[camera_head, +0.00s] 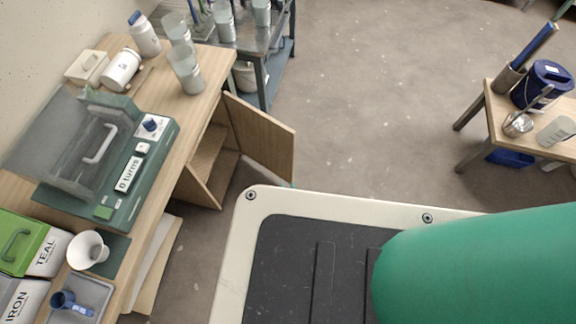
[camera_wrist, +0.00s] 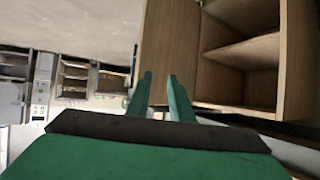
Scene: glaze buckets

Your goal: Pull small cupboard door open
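The small cupboard (camera_head: 207,165) stands under the left wooden table, its inside and a shelf showing. Its plain wooden door (camera_head: 262,138) stands swung wide out from the opening. In the wrist view the open cupboard (camera_wrist: 285,60) fills the upper right, and the door panel (camera_wrist: 168,45) stands to its left. My gripper (camera_wrist: 160,76) shows two green fingers with a gap between them, tips over the lower part of the door panel. I cannot tell whether they touch it. Nothing is clearly held. In the head view my gripper cannot be made out.
The table (camera_head: 205,100) carries a green machine (camera_head: 150,165) with a clear lid, white jars, cups and labelled bins. A metal rack (camera_head: 275,60) stands behind the door. A stool-like table (camera_head: 487,120) with a blue bucket stands at right. The floor (camera_head: 385,100) between is clear.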

